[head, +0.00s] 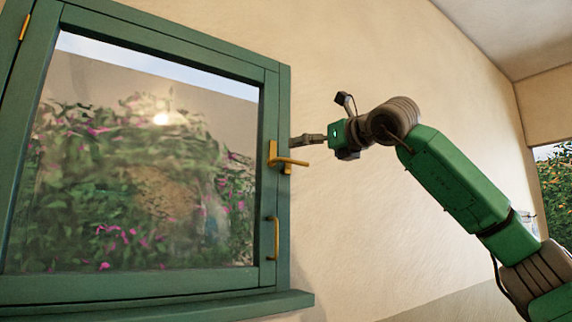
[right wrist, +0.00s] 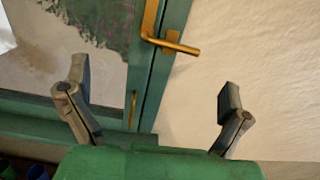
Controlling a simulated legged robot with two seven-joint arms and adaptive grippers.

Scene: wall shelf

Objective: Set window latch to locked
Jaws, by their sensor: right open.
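The window latch (head: 285,160) is a brass lever on the right stile of the green window frame (head: 270,100). Its lever points right, roughly level, past the frame's edge. It also shows in the right wrist view (right wrist: 178,45), top centre, with the lever pointing right. My right gripper (head: 296,140) is beside the frame's right edge, a little above the lever in the head view. In the right wrist view my right gripper (right wrist: 156,80) has its two fingers wide apart with nothing between them. The latch appears beyond the fingers; I see no contact. My left gripper is not in view.
A brass pull handle (head: 276,238) sits lower on the same stile. The window sill (head: 200,305) juts out below. The plain wall (head: 370,220) to the right is clear apart from my right arm.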

